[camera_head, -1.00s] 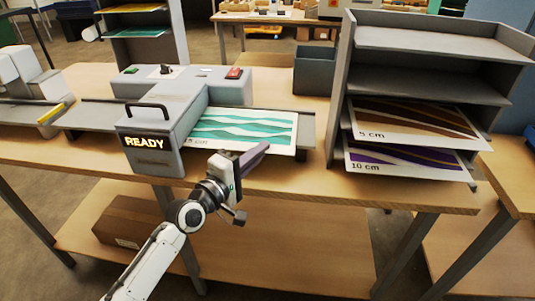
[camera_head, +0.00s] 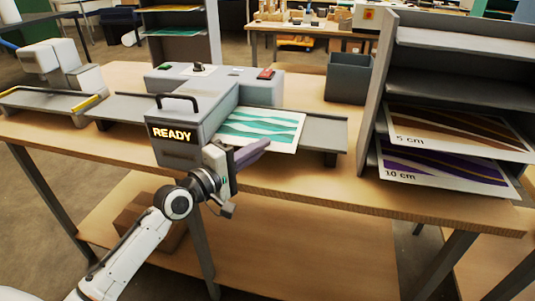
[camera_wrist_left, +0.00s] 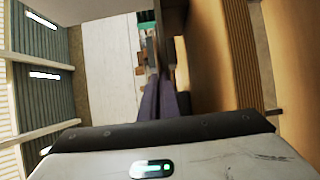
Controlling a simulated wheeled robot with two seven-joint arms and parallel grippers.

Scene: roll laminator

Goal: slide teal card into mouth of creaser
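The teal card (camera_head: 262,126), white with teal waves, lies flat on the right-hand tray (camera_head: 325,131) of the creaser (camera_head: 180,141), a grey machine with a lit READY sign. The card's left part is hidden behind or inside the machine's housing. My left gripper (camera_head: 255,152) is at the card's near edge, just right of the housing. Its purple fingers look shut on that edge in the head view. In the left wrist view the fingers (camera_wrist_left: 163,98) lie close together; the grip itself is hard to see there. My right gripper is not in view.
A grey rack (camera_head: 375,105) at the right holds a brown 5 cm card (camera_head: 450,131) and a purple 10 cm card (camera_head: 445,168). A grey bin (camera_head: 348,80) stands behind the tray. A white machine (camera_head: 55,62) with yellow-edged trays stands at the left.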

